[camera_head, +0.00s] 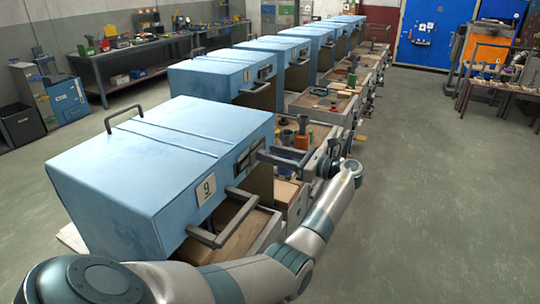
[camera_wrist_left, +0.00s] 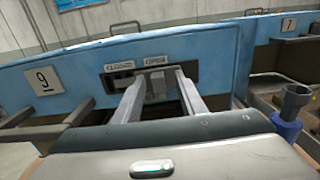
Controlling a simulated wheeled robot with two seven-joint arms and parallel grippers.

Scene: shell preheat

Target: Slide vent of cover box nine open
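Cover box nine is the nearest blue box (camera_head: 140,165) in the head view, with a "9" plate on its front; the plate (camera_wrist_left: 43,80) also shows in the wrist view. My right gripper is out of view.
A grey bar handle (camera_head: 225,225) juts out from the box front. An open tray with a wooden board lies below. A blue cylindrical part (camera_wrist_left: 290,108) stands to the right of the gripper. More blue boxes (camera_head: 222,75) run behind; the floor at right is clear.

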